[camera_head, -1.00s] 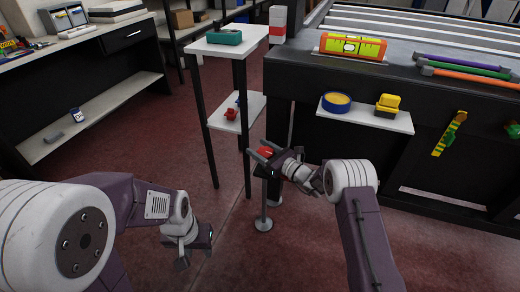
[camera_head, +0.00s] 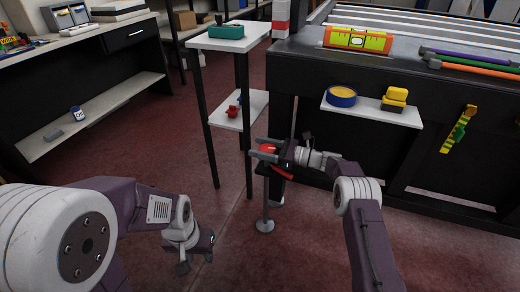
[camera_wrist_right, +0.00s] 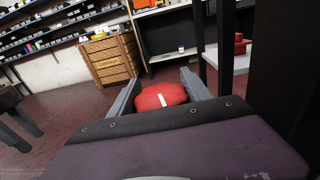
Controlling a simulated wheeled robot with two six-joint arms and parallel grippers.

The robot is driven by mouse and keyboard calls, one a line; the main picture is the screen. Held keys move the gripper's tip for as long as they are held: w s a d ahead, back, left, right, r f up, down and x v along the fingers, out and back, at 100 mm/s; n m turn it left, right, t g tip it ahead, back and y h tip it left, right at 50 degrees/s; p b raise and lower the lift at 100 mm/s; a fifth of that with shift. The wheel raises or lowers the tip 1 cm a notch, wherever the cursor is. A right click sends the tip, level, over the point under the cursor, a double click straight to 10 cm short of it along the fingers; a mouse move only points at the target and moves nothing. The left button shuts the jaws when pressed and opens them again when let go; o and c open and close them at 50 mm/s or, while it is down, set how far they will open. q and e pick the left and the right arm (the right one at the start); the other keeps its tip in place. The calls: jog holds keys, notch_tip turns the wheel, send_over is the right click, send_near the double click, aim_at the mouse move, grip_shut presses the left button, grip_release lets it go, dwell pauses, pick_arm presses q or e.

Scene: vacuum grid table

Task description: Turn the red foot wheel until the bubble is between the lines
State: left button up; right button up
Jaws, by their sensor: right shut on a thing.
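The red foot wheel (camera_head: 268,148) sits at the table's near left corner, above a thin metal foot. My right gripper (camera_head: 262,149) is shut on it, with one finger on each side. In the right wrist view the red wheel (camera_wrist_right: 162,96) with a white mark shows between the two grey fingers (camera_wrist_right: 160,92). The orange and yellow-green level (camera_head: 357,40) lies on the table top near its front edge. Its vial is too small to tell where the bubble is against the lines. My left gripper (camera_head: 196,256) hangs low over the floor, away from everything; its jaw opening is unclear.
A white two-tier stand (camera_head: 230,42) with a green object on top is close left of the wheel. A small shelf (camera_head: 372,110) on the table front holds a blue-yellow round tin and a yellow block. Coloured rods (camera_head: 470,62) lie on the table. The floor in front is clear.

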jog(key=o, duration=1.4)
jog(key=shift+s+d+r+p, duration=0.1)
jog(key=shift+d+r+p, duration=0.05)
jog(key=shift+d+p, duration=0.3)
jog(key=p+v, duration=0.4)
jog(key=v, duration=0.4)
jog(key=shift+s+d, duration=0.1)
jog(key=shift+d, duration=0.1)
